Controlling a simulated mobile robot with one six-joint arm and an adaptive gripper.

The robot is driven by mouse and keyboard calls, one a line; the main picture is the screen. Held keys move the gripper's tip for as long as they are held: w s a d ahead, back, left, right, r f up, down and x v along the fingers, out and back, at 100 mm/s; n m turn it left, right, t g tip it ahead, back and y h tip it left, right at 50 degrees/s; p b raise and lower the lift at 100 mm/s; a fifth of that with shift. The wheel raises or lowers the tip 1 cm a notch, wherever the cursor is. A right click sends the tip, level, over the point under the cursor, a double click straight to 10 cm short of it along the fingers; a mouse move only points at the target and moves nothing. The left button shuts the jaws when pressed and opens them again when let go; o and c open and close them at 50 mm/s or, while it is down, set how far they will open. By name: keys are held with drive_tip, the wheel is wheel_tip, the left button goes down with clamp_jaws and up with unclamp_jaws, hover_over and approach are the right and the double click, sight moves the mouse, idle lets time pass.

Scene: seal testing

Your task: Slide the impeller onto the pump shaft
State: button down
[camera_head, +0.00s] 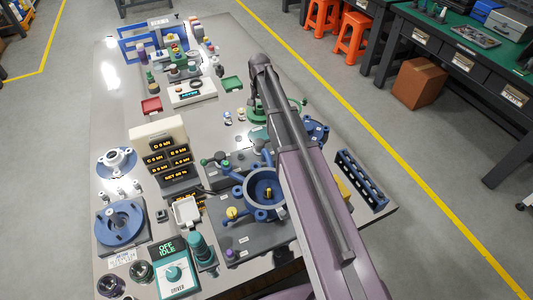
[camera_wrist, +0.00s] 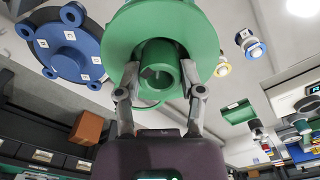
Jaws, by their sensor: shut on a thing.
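The impeller is a green disc with a round hub. It fills the top middle of the wrist view (camera_wrist: 118,38), and part of it shows beside my arm in the head view (camera_head: 262,114). My gripper (camera_wrist: 160,84) is shut on the impeller's hub, one finger on each side. In the head view my arm hides most of the grip. The blue pump housing (camera_head: 250,207), a round open bowl, stands nearer the front. A yellow part shows at its centre, perhaps around the pump shaft. The impeller is behind the housing, apart from it. I cannot tell whether it touches the table.
A blue flanged cover (camera_wrist: 68,42) lies beside the impeller; it also shows right of my arm (camera_head: 318,131). Black number displays (camera_head: 168,160) and a blue disc fixture (camera_head: 120,223) stand at left. A blue slotted rack (camera_head: 361,181) is at the right edge. A red tray (camera_head: 151,106) lies farther back.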

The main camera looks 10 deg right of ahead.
wheel_tip(320, 180, up, 18)
drive_tip(key=p, duration=1.7)
drive_tip(key=shift+r+p, duration=0.15)
drive_tip(key=shift+p, duration=0.2)
drive_tip(key=shift+s, duration=0.2)
